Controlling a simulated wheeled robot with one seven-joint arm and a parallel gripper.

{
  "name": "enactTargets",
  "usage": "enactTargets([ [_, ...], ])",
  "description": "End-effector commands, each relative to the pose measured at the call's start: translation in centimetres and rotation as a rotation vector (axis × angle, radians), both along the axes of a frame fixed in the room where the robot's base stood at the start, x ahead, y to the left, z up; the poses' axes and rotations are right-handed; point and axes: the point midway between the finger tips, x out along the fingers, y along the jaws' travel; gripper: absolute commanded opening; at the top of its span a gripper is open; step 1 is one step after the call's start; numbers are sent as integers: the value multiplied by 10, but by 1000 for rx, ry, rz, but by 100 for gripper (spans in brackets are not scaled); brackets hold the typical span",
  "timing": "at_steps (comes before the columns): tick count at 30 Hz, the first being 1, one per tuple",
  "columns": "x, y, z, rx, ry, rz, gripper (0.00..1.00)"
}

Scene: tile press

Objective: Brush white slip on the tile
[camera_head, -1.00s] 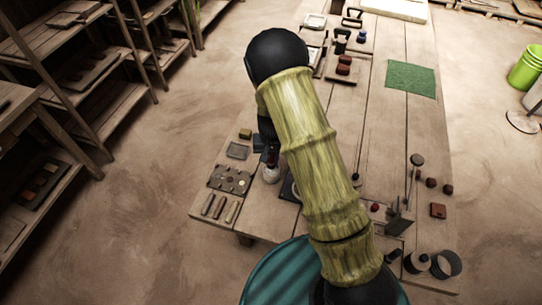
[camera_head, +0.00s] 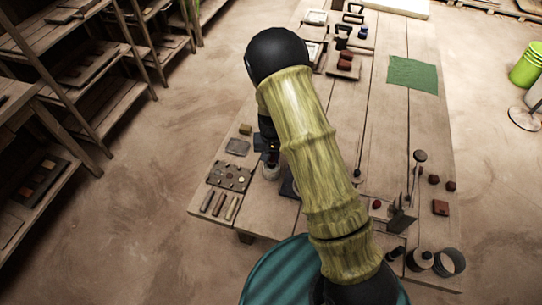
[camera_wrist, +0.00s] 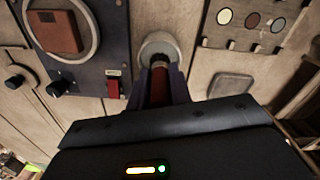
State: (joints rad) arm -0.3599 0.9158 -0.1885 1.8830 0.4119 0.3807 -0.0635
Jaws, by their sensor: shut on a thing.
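My gripper (camera_wrist: 165,88) is shut on a reddish-brown handle (camera_wrist: 160,82), seemingly a brush's. Its far end reaches a pale round cup (camera_wrist: 172,42); the tip looks dark at the cup's mouth, and whether it is dipped in slip I cannot tell. A square reddish-brown tile (camera_wrist: 55,32) lies inside a pale ring on a dark panel (camera_wrist: 88,50), left of the cup. In the head view my arm hides the tile; my gripper (camera_head: 270,158) is by the cup (camera_head: 270,173), at the table's left side.
A board with coloured dots (camera_head: 230,176) lies left of the cup, with several short sticks (camera_head: 220,205) in front. A grey pad (camera_head: 237,147) is behind it. Right of my arm stand an upright metal tool (camera_head: 407,205) and round tins (camera_head: 447,263). A green mat (camera_head: 413,75) lies farther back.

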Motion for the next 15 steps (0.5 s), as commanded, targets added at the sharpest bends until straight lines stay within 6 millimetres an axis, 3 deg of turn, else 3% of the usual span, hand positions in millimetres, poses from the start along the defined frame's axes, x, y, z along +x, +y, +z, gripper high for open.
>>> enactTargets([
  [15, -1, 3, -5, 0, 0, 6, 0],
])
